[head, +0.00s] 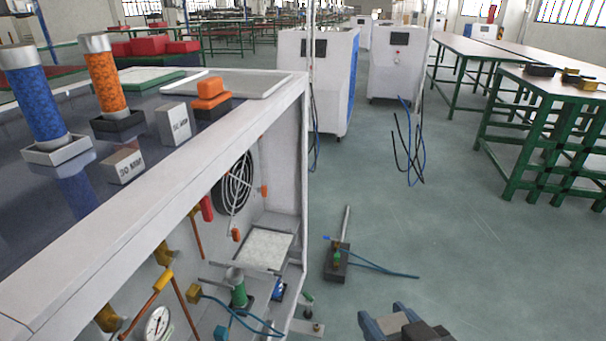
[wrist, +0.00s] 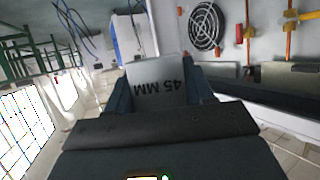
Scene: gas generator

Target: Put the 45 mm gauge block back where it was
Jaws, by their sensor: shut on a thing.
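The 45 mm gauge block (wrist: 160,84) is a pale grey block held in my gripper. Its "45 MM" label reads upside down in the wrist view. On the cabinet's dark glossy top (head: 85,205) stand a block marked 30 MM (head: 124,166) and a taller pale block (head: 174,124), whose label is too small to read surely.
Blue (head: 38,100) and orange (head: 106,82) cylinders stand in holders on the cabinet top, with an orange-topped item (head: 211,95) beside the taller block. The white frame edge (head: 190,190) borders the top. A dark fixture (head: 337,262) lies on otherwise open floor.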

